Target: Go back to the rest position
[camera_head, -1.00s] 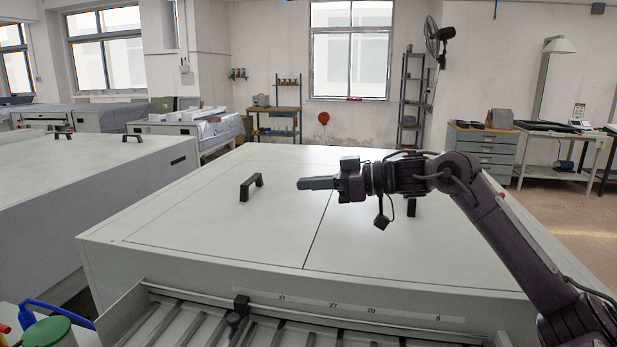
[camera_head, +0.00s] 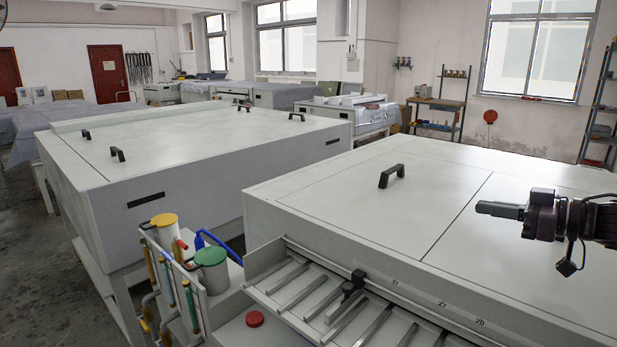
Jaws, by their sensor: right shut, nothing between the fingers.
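My right gripper (camera_head: 499,210) is shut and empty at the right of the head view. It points left and is held above the white lid of the plate processor (camera_head: 450,185). The lid's black handle (camera_head: 391,176) stands to the left of the fingertips, with a clear gap between them. Most of my right arm is cut off by the right edge. My left gripper does not show.
A slatted tray (camera_head: 310,292) runs along the processor's front. Left of it are a red button (camera_head: 255,319) and a bottle rack with a green-lidded container (camera_head: 211,257). A second white machine (camera_head: 200,150) stands at left. Bare floor shows at far left.

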